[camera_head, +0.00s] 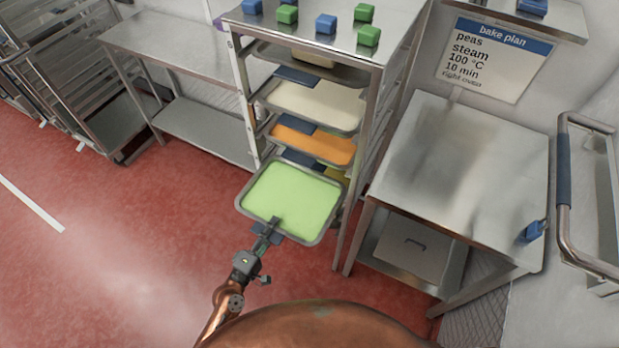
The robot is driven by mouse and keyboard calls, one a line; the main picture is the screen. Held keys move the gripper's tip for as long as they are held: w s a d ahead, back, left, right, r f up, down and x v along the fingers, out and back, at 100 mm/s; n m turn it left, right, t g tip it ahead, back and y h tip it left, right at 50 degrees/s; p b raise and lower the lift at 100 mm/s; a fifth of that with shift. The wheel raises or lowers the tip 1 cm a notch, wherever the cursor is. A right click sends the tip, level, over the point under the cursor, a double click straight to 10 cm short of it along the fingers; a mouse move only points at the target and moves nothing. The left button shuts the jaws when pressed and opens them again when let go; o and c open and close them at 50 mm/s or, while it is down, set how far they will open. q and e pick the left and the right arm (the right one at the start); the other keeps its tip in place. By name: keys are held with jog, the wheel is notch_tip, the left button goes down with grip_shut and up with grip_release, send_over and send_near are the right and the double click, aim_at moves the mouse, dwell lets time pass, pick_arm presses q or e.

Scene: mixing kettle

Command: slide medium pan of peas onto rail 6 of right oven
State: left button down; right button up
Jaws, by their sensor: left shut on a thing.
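The pan of peas (291,200) is a shallow grey tray with a flat light-green fill. It sticks out of the front of a metal rack at a low level; its back end is close to or inside the rack. My left gripper (271,229) is shut on the pan's near edge, by a dark tab there. My right gripper is not in view. The oven's rails are not visible; a large appliance with a blue-gripped handle (564,185) stands at the right edge.
The rack (341,215) holds several other pans above, including a cream one (312,104) and an orange one (314,145). A steel table (455,160) stands right of the rack. A bake plan sign (494,58) hangs behind. Red floor (110,235) is open at left.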

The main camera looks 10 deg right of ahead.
pick_arm(q)
jog(key=shift+s+a+r+b, duration=0.4)
jog(key=shift+s+a+r, duration=0.1)
jog(key=shift+s, duration=0.15)
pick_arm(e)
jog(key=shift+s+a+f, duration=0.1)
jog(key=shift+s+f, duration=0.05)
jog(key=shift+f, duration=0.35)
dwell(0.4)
